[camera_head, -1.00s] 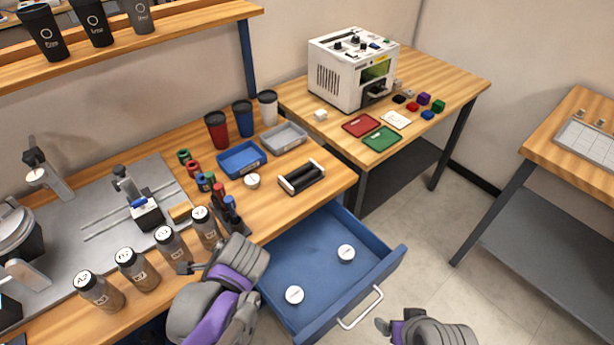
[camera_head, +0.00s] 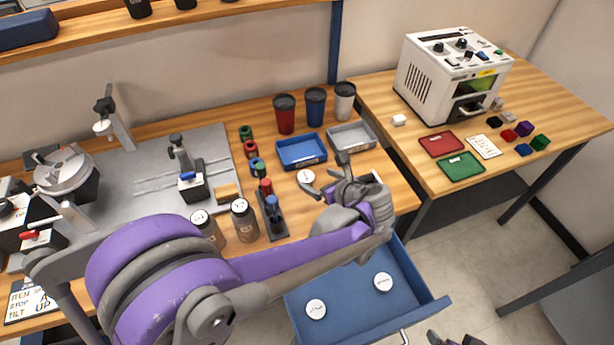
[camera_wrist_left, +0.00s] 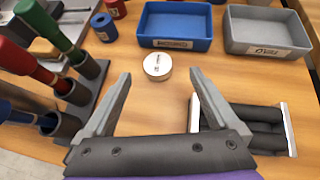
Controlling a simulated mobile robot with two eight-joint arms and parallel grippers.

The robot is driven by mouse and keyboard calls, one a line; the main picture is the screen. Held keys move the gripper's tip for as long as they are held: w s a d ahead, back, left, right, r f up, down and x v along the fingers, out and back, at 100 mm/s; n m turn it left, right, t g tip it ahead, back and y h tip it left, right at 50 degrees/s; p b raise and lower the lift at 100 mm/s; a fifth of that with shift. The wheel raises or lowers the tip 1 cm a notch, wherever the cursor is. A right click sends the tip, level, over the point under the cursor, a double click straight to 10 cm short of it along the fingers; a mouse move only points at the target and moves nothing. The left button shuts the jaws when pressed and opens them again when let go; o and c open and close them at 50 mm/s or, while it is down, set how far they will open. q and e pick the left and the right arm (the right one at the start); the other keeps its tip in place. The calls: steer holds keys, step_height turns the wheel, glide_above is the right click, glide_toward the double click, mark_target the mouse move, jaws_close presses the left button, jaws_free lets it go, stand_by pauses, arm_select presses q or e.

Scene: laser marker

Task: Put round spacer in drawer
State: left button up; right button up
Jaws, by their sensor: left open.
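A white round spacer (camera_head: 306,177) lies flat on the wooden table, in front of the blue tray. In the left wrist view the spacer (camera_wrist_left: 158,66) sits just beyond the gap between my left fingertips. My left gripper (camera_head: 327,176) is open and empty over the table, close to the spacer but apart from it. The blue drawer (camera_head: 350,295) is pulled out below the table edge. Two more white round spacers lie in it, one at left (camera_head: 316,309) and one at right (camera_head: 383,282). Only a tip of my right gripper (camera_head: 442,340) shows at the bottom edge.
A blue tray (camera_head: 301,151) and a grey tray (camera_head: 352,136) stand behind the spacer, with cups behind them. A black roller holder (camera_wrist_left: 250,128) is right of my left gripper in the wrist view. A tool rack (camera_head: 271,220) and bottles (camera_head: 244,221) stand to the left.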

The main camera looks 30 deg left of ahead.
mark_target(306, 176)
arm_select(q)
steer(key=shift+s+x, duration=0.2)
steer(key=shift+x, duration=3)
steer(key=shift+f, duration=0.1)
jaws_close()
